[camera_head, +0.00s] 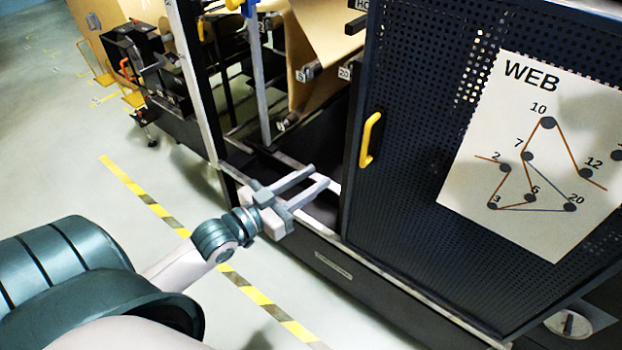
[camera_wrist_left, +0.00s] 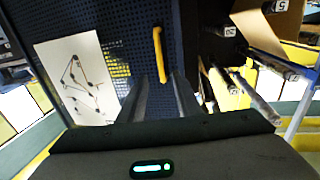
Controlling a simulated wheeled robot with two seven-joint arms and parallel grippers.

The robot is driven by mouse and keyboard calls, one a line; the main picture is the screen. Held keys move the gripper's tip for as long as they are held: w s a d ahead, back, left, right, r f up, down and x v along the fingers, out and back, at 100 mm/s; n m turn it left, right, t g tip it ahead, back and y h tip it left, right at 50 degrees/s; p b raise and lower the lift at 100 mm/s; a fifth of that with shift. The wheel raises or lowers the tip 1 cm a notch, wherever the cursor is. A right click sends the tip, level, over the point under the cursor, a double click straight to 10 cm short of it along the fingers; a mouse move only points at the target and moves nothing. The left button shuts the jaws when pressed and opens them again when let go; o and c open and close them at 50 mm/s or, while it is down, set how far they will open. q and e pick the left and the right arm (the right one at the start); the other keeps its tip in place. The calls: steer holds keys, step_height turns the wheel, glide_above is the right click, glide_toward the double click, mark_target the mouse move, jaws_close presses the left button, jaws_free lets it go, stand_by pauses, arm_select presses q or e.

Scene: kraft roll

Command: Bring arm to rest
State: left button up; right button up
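My left arm comes in from the left in the head view. Its gripper (camera_head: 306,184) is in front of the machine's opening, left of the perforated door. The two fingers are parallel with a gap between them and nothing held. In the left wrist view the gripper fingers (camera_wrist_left: 161,98) also stand apart, with the door and its yellow handle (camera_wrist_left: 160,55) beyond them. I cannot tell from these views whether a finger touches the machine. My right gripper is in neither view.
The dark perforated door (camera_head: 420,130) has a yellow handle (camera_head: 370,140) and a white WEB diagram sheet (camera_head: 530,155). Brown kraft paper (camera_head: 325,45) runs over rollers inside the machine. A yellow-black floor stripe (camera_head: 150,205) crosses below my arm. Open floor (camera_head: 60,150) lies to the left.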

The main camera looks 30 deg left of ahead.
arm_select(q)
steer(key=a+f+n+g+y, duration=0.1)
steer(key=a+f+g+y, duration=0.15)
steer(key=f, duration=0.95)
steer(key=a+f+n+g+y, duration=0.1)
steer(key=a+f, duration=0.2)
steer(key=f, duration=1)
steer(key=s+f+g, duration=0.1)
steer(key=s+f, duration=0.2)
steer(key=f, duration=0.4)
steer(key=s+f+g+y+b, duration=0.1)
steer(key=s+f+g, duration=0.15)
steer(key=f, duration=0.35)
steer(key=s+f+g, duration=0.1)
steer(key=s+f, duration=0.2)
steer(key=f, duration=0.4)
steer(key=s+d+f+g, duration=0.2)
steer(key=s+f, duration=0.5)
steer(key=f, duration=0.1)
steer(key=s+d+f+g, duration=0.2)
steer(key=s+f, duration=0.5)
steer(key=s+d+f+g, duration=0.2)
steer(key=s+f, duration=0.3)
steer(key=s, duration=0.5)
steer(key=s+d+f+m+g+b, duration=0.1)
steer(key=s+d+f, duration=0.3)
steer(key=s, duration=0.7)
steer(key=shift+d+f+g, duration=0.2)
steer(key=shift+f+g, duration=0.35)
steer(key=shift+g, duration=0.15)
